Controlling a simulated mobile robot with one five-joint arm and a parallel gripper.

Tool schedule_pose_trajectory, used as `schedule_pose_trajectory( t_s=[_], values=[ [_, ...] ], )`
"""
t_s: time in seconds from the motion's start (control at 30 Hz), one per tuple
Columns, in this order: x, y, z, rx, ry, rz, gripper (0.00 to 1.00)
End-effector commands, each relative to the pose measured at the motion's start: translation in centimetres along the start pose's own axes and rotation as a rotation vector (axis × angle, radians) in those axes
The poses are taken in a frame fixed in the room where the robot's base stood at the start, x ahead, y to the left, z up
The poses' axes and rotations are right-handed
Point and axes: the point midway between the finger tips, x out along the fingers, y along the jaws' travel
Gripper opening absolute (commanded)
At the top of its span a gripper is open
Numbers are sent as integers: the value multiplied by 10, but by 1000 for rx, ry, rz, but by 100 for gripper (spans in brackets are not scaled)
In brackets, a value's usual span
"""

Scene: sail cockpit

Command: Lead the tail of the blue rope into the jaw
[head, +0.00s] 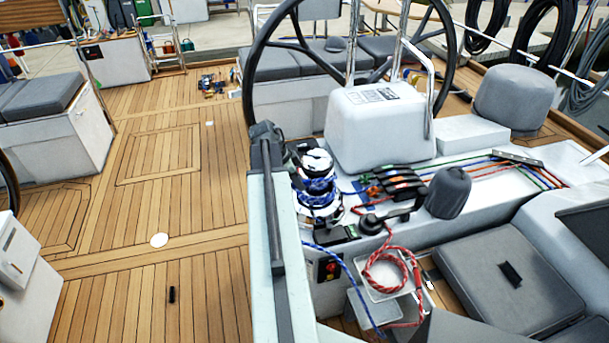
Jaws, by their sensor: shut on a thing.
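The winch (323,161) stands on the white cockpit side, with a shiny top and drum. The blue rope (318,185) is wound in several turns around its drum. A blue length (345,268) also runs from behind my arm down towards the lower right. The jaw is at the top of the winch, too small to make out clearly. My gripper (295,154) is dark and close to the left side of the winch top, partly hidden by my arm. It is shut on the blue rope, but the gripped part is hard to see.
Rope clutches (393,183) with coloured lines are right of the winch. A red rope (385,270) hangs coiled over a white bin. The steering wheel (258,60) rises behind. The teak floor (170,200) at left is mostly clear.

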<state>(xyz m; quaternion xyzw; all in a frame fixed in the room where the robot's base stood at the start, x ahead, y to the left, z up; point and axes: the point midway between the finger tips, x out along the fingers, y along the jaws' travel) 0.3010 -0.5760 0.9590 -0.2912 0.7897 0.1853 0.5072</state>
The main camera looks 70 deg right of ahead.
Motion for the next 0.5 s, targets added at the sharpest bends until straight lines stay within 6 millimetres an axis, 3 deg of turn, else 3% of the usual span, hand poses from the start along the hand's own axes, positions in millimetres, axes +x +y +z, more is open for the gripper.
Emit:
schedule_pose_trajectory(
  t_s=[0.2, 0.5],
  values=[
    [-4, -21, 9, 152, 1, 70, 0],
    [-6, -22, 12, 202, 1, 92, 0]
  ],
)
